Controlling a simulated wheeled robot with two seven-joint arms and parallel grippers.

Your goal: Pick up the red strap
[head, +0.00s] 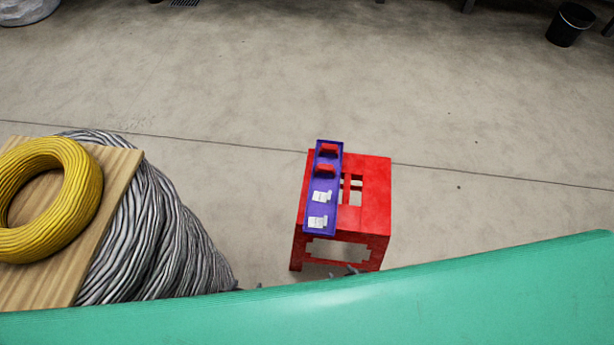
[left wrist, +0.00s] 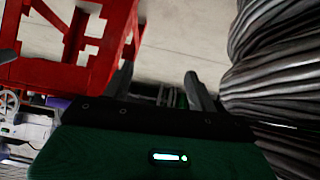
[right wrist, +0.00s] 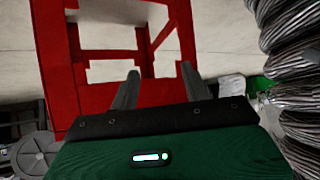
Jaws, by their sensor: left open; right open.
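Two small red straps, a far one (head: 328,149) and a nearer one (head: 325,170), lie in the upper part of a narrow purple tray (head: 323,183). The tray rests along the left side of the red stool's top (head: 375,190). My left gripper (left wrist: 158,72) is open and empty, with part of the red stool at upper left in its view. My right gripper (right wrist: 160,70) is open and empty, facing the red stool's frame. Neither wrist view shows the straps. In the head view my green body hides most of both grippers; small grey tips show below the stool.
Two white pieces (head: 321,197) lie in the lower part of the tray. A large grey cable bundle (head: 160,240) with a wooden board (head: 110,190) and yellow cable coil (head: 75,215) stands at left. A black bin (head: 570,25) is far right. The floor around the stool's right is clear.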

